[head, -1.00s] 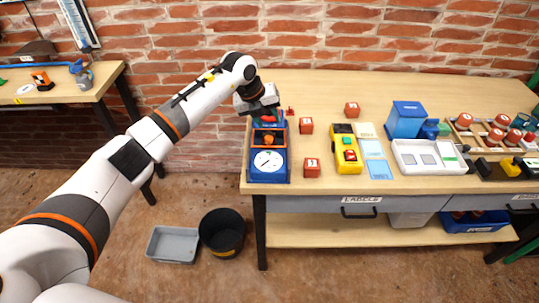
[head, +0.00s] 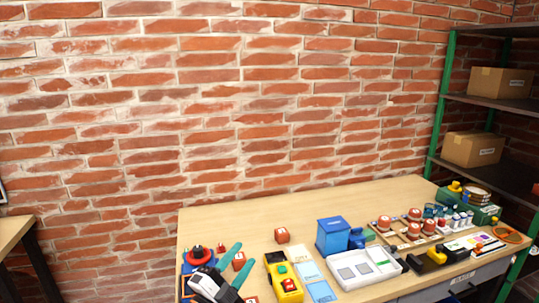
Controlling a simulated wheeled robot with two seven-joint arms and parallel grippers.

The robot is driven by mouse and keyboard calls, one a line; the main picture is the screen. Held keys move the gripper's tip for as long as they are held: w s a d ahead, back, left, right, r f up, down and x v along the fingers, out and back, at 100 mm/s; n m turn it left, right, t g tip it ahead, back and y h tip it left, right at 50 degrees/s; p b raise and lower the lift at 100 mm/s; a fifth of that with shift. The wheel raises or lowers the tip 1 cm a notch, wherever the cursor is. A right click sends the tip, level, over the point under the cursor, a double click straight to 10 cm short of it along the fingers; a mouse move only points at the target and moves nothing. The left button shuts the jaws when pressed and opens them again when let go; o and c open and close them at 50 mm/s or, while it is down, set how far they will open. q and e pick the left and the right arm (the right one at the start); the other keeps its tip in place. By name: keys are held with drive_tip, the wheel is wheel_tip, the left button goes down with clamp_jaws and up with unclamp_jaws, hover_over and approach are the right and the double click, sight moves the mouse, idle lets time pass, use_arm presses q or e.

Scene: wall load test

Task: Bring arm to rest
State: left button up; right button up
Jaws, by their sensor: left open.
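My left gripper (head: 243,258) shows at the bottom left of the head view, over the workbench's left part. Its white wrist comes up from the lower edge, and its two teal fingers are spread apart, with nothing seen held. My right gripper is not in view.
A brick wall (head: 230,110) rises behind. A green-posted shelf (head: 447,105) with cartons stands right.

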use_arm(q)
drive_tip(key=s+a+f+n+g+y, duration=0.5)
drive_tip(key=s+a+f+n+y, duration=0.7)
drive_tip(key=a+f+n+y, duration=0.3)
drive_tip(key=s+d+f+n+g+h, duration=0.15)
drive_tip(key=s+f+g, duration=0.3)
drive_tip(key=s, duration=0.55)
drive_tip(key=s+a+f+n+g+h, duration=0.15)
drive_tip(key=s+f+g, duration=0.35)
drive_tip(key=s, duration=0.6)
wheel_tip(320, 180, down, 26)
drive_tip(key=s+g, duration=0.2)
drive_tip(key=s+a+f+m, duration=0.1)
drive_tip(key=s+a+f, duration=0.1)
drive_tip(key=s+f, duration=1.2)
drive_tip(key=shift+s+g+h, duration=0.3)
drive_tip(key=shift+s+g, duration=0.15)
drive_tip(key=shift+s, duration=0.2)
